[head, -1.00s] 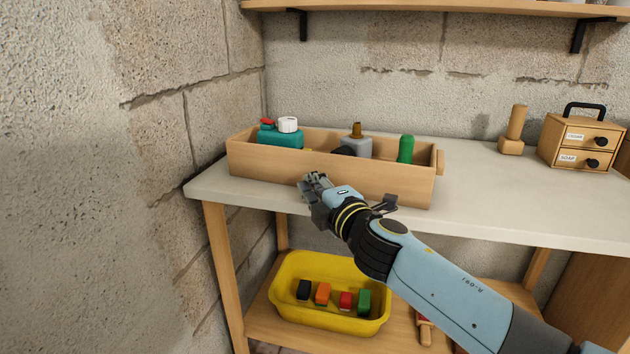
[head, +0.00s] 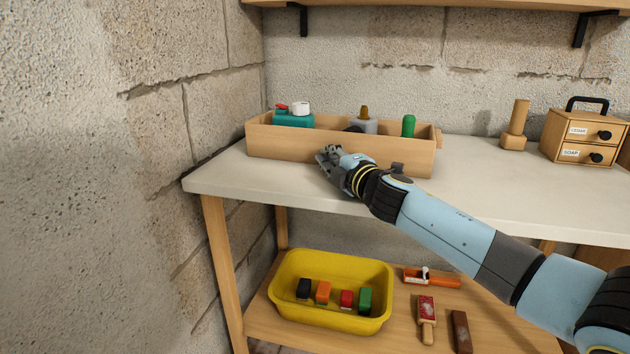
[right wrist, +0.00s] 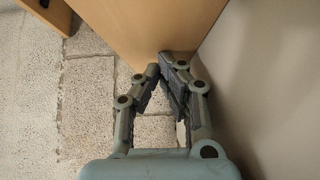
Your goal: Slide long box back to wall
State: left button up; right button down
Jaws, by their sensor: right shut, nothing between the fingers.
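The long wooden box (head: 285,144) stands on the pale worktop (head: 230,178), lengthwise near the back wall. I cannot tell whether its back side touches the wall, as the box hides that. My right gripper (head: 326,156) is shut and empty, at the middle of the box's front side. In the right wrist view its fingertips (right wrist: 166,68) are close to or against the wooden face (right wrist: 150,25). My left gripper is not in view.
The box holds a teal item (head: 293,119), a grey item (head: 364,125) and a green one (head: 408,126). A wooden peg stand (head: 516,128) and small drawer chest (head: 582,138) stand to the right. A shelf is above; a yellow bin (head: 332,318) is below. The worktop before the box is clear.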

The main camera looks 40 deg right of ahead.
jog(key=shift+w+d, duration=0.3)
jog(key=shift+d, duration=0.25)
